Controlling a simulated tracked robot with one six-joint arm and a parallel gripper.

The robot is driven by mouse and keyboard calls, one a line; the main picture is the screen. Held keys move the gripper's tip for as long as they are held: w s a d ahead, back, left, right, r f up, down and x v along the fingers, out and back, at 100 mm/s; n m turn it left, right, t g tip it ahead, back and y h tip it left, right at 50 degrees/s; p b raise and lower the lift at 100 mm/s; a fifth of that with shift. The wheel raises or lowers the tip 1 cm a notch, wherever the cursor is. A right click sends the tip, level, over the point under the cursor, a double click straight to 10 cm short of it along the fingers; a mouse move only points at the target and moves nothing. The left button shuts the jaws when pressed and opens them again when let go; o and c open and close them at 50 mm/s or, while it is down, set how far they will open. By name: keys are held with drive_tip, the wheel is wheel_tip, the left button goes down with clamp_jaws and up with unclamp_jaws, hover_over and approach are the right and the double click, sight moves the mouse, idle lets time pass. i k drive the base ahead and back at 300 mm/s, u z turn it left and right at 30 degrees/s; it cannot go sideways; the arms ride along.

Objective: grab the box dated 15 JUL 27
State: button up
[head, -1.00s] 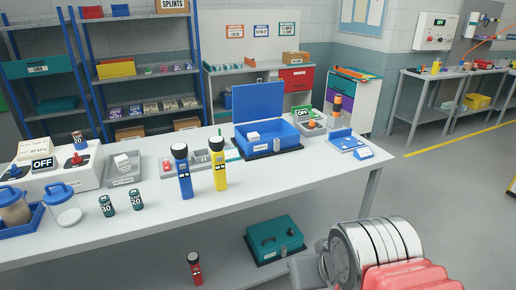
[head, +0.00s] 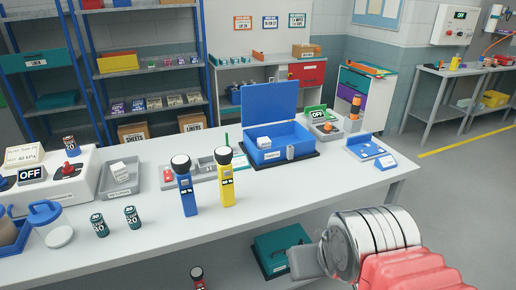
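No date reading 15 JUL 27 is legible in the head view. A small white box (head: 124,168) sits in a grey tray on the workbench. Another small white box (head: 264,142) lies in the open blue case (head: 279,140). Rows of small boxes (head: 155,103) line a shelf of the blue rack; their print is too small to read. Part of my arm, with silver rings and a red section, fills the lower right.
A blue torch (head: 185,190) and a yellow torch (head: 226,185) stand on the white workbench (head: 270,197). A teal toolbox (head: 280,250) and a red torch (head: 197,280) are below it. The floor (head: 450,205) to the right is open, up to another bench (head: 436,105).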

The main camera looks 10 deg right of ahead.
sight(263, 143)
drive_tip(key=z, duration=0.05)
drive_tip(key=i, duration=1.2)
